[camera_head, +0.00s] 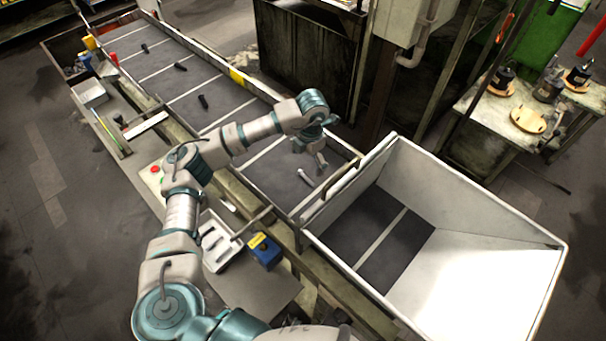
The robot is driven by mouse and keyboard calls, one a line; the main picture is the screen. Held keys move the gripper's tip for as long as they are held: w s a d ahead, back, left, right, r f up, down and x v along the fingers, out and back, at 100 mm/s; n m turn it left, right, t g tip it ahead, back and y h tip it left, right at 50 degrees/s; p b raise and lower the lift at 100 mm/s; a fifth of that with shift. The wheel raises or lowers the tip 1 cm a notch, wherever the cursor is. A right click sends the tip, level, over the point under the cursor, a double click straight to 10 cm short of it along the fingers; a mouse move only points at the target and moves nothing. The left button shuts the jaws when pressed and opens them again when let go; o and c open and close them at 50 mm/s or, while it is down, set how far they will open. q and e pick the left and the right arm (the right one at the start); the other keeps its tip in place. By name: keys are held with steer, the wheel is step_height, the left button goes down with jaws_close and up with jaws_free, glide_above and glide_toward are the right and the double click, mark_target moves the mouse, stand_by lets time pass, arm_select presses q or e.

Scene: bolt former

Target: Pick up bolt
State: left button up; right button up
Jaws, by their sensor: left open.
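A light grey bolt (306,178) lies on the dark conveyor belt (262,180), near the belt's right end. My left gripper (320,158) is just above and to the right of this bolt. It is open and holds nothing; a small gap seems to show between its fingers and the bolt. Three dark bolts lie farther up the belt: one in the middle (203,101), one beyond it (180,66) and one near the far end (145,47). My right gripper is out of view.
A large white-walled bin (480,215) stands at the belt's right end. A white tray (222,243) with small parts and a blue box (265,252) are on the near side. A rail edges the belt. A workbench (506,120) stands at the upper right.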

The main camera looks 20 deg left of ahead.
mark_target(309, 179)
arm_select(q)
steer(key=shift+f, duration=0.5)
steer(key=shift+d+f, duration=0.4)
steer(key=shift+f, duration=0.15)
steer(key=f+p, duration=0.1)
steer(key=f, duration=0.2)
steer(key=shift+s+d+f+p, duration=0.15)
steer(key=shift+s+f+p, duration=0.05)
steer(key=shift+p, duration=0.15)
steer(key=shift+f, duration=0.3)
steer(key=shift+w+a+f, duration=0.1)
steer(key=shift+a+f, duration=0.1)
steer(key=shift+a, duration=0.45)
steer(key=shift+c, duration=0.5)
steer(key=shift+a, duration=0.15)
steer(key=c, duration=0.8)
steer(key=shift+d, duration=0.2)
steer(key=c, duration=0.4)
steer(key=shift+d+r, duration=0.15)
steer(key=shift+d, duration=0.3)
steer(key=shift+c, duration=0.3)
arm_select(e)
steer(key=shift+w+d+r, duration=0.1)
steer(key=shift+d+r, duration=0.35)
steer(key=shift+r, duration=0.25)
